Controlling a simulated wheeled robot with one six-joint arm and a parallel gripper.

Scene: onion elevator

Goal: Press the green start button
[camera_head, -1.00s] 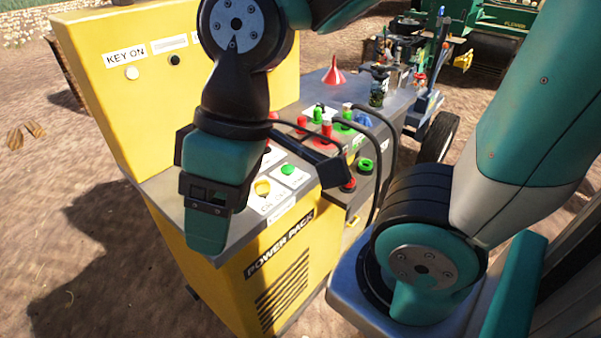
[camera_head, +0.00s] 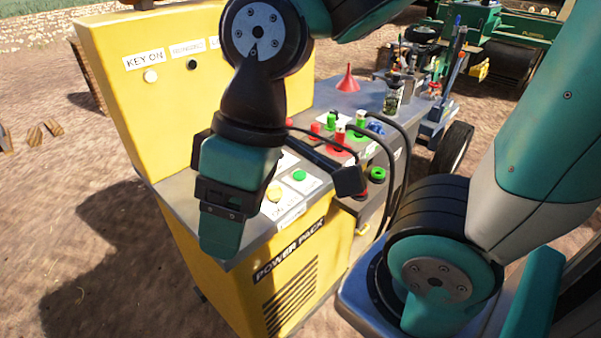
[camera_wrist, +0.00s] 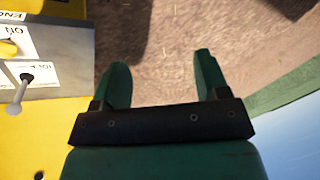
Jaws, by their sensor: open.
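The green button (camera_head: 298,175) is a round cap on the white label of the yellow power pack's (camera_head: 300,275) grey top in the head view. A yellow knob (camera_head: 273,194) sits just in front and to its left. My gripper (camera_head: 220,243) hangs pointing down to the left of both, apart from the green button in the picture; its height over the panel is hard to tell. The wrist view shows my gripper's two fingers (camera_wrist: 162,75) spread and empty over brown ground. There, a yellow knob (camera_wrist: 8,47) is at the left edge, and the green button is not visible.
A tall yellow panel (camera_head: 170,110) with a "KEY ON" label rises behind my gripper. Black hoses, red and green caps and a red funnel (camera_head: 347,80) crowd the grey unit to the right.

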